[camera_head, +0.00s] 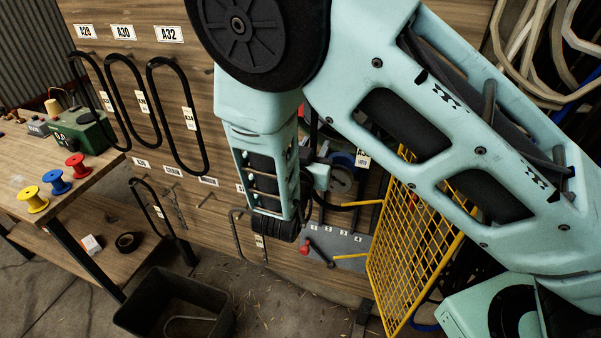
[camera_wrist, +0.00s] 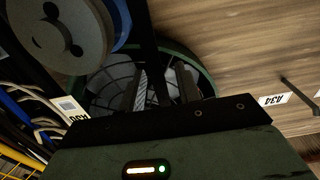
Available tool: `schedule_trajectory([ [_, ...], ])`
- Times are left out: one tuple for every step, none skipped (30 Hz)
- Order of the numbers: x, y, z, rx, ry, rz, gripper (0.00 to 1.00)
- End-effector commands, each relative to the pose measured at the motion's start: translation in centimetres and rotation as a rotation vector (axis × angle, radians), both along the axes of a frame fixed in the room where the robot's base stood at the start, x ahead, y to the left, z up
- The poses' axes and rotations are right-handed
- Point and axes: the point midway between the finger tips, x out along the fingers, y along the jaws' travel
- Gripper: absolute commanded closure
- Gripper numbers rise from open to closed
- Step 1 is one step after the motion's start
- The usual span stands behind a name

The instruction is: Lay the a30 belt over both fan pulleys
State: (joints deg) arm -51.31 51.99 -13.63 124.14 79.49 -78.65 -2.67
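My gripper (camera_head: 318,178) is at the board near the fan, partly hidden by my arm. In the wrist view two grey fingers (camera_wrist: 164,90) stand apart, with a dark strip between them; I cannot tell whether they clamp it. A black belt loop (camera_head: 338,207) hangs beside the gripper. A white tag (camera_head: 363,159) is near it; in the wrist view the tag (camera_wrist: 72,108) lies upside down, hard to read. A grey pulley disc with a blue rim (camera_wrist: 60,35) is at the wrist view's upper left. The green-ringed fan (camera_wrist: 207,72) lies beyond the fingers. The second pulley cannot be made out.
A yellow mesh guard (camera_head: 412,235) stands open right of the fan. A workbench (camera_head: 75,190) with spools is at left, and a black bin (camera_head: 175,305) stands below.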

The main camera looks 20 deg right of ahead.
Motion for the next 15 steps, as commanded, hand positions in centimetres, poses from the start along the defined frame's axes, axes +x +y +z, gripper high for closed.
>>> schedule_trajectory([
  [-0.7,0.6,-0.3,0.003,-0.001,0.003,0.67],
  [-1.1,0.9,-0.4,0.003,-0.001,0.004,0.67],
  [-1.8,1.4,-0.4,0.002,0.0,0.005,0.67],
  [-2.4,1.8,-0.5,0.003,-0.001,0.004,0.67],
  [-2.9,2.3,-0.5,0.003,-0.001,0.005,0.67],
  [-3.7,2.8,-0.5,0.002,0.0,0.006,0.67],
  [-4.3,3.2,-0.5,0.003,-0.001,0.005,0.67],
  [-4.9,3.7,-0.5,0.004,-0.002,0.005,0.67],
  [-5.7,4.2,-0.5,0.003,-0.001,0.005,0.67],
  [-6.2,4.6,-0.5,0.002,0.0,0.005,0.67],
  [-6.8,5.1,-0.5,0.004,0.0,0.005,0.67],
  [-7.6,5.6,-0.5,0.004,-0.002,0.005,0.67],
  [-8.1,6.0,-0.5,0.003,-0.001,0.004,0.67],
  [-8.7,6.4,-0.5,0.002,0.0,0.005,0.67],
  [-9.4,6.9,-0.4,0.002,-0.002,0.004,0.67],
])
